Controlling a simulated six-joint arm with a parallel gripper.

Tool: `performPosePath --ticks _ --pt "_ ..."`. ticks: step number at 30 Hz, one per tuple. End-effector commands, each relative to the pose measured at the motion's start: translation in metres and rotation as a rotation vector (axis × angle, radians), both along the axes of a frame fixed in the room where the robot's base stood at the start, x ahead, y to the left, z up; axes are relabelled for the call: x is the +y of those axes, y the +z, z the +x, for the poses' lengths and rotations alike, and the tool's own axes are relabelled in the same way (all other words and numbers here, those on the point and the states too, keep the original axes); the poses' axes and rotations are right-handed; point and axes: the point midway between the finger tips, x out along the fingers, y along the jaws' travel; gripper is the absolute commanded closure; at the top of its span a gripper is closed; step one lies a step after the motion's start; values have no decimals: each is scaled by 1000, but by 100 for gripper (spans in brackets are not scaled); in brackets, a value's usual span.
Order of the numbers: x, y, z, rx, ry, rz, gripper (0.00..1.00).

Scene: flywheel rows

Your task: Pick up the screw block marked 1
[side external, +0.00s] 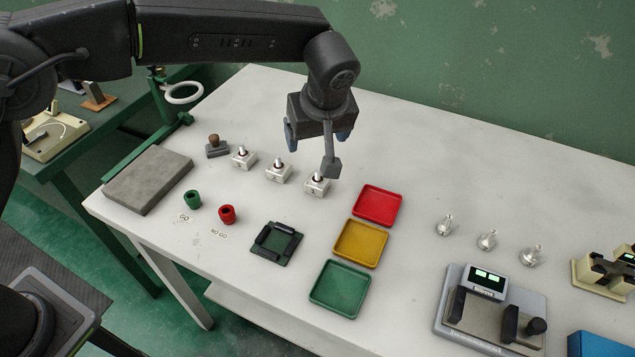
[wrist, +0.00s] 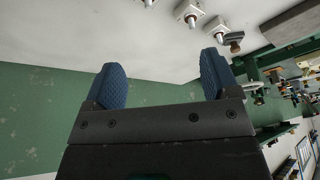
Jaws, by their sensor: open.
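The rightmost block (side external: 317,188) bears a small mark that looks like 1; the middle block (side external: 278,174) and the left block (side external: 243,160) have marks too small to read surely. My gripper (side external: 318,137) hangs above and behind the rightmost block, apart from it. In the wrist view my gripper (wrist: 162,80) has its blue fingers wide apart with nothing between. The rightmost block is cut by the top edge there; the middle block (wrist: 189,13) and left block (wrist: 217,29) show.
A wooden-handled stamp (side external: 216,147) stands left of the row. A red tray (side external: 378,205), yellow tray (side external: 360,243) and green tray (side external: 340,288) lie to the right. Red (side external: 227,214) and green (side external: 193,199) ring gauges stand in front. The green wall (side external: 500,60) rises behind the table.

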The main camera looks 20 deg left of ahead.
Motion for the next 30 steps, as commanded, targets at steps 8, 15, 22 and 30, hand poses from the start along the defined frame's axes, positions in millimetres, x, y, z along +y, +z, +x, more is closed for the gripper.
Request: performPosePath --ticks 8,15,22,30 --pt "-9 -32 8 -9 37 9 19" --pt "4 -75 20 -8 36 9 19" --pt "9 -94 27 -11 35 6 19" --pt "11 -127 33 -9 35 7 19"
